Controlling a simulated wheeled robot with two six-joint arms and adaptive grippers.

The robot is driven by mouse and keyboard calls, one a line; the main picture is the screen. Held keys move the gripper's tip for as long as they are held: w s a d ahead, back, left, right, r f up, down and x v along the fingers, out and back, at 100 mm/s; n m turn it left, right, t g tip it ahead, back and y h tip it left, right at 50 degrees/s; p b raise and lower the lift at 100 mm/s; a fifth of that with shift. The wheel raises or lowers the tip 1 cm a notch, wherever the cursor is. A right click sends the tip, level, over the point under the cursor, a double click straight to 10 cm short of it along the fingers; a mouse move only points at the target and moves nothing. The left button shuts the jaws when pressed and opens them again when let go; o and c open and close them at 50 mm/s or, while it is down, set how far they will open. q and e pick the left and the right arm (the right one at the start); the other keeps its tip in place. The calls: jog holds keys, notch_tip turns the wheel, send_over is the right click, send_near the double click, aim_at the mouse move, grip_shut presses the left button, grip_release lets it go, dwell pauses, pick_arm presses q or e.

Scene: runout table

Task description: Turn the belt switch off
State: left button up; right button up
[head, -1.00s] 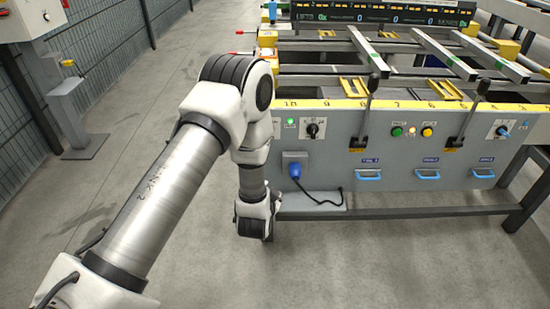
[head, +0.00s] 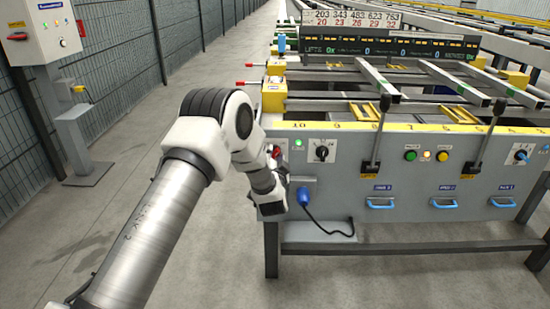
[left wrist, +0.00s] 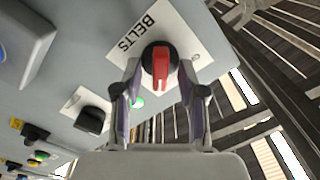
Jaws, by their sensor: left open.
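The belt switch has a red handle on a round black base (left wrist: 160,68) in the left wrist view. It sits on a white plate (left wrist: 128,42) marked BELTS on the grey panel. My left gripper (left wrist: 160,78) is open, with one finger on each side of the red handle. I cannot tell whether the fingers touch it. A green lamp (left wrist: 138,103) is lit beside the switch. My right gripper is not in view.
A black rotary switch (head: 321,150) is right of the lit green lamp (head: 298,142). A blue plug (head: 303,196) with a dark cable sits below. Levers and blue-handled drawers line the panel further right.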

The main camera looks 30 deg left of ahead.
pick_arm(q)
grip_shut()
jog(key=shift+n, duration=0.4)
jog(key=n, duration=0.2)
jog(key=shift+n, duration=0.3)
jog(key=n, duration=0.3)
jog(key=shift+n, duration=0.3)
jog(key=n+b, duration=0.1)
jog(key=n, duration=0.4)
jog(key=shift+s+a, duration=0.1)
jog(key=shift+a, duration=0.05)
jog(key=n+b, duration=0.2)
jog(key=n, duration=0.4)
jog(key=shift+a, duration=0.1)
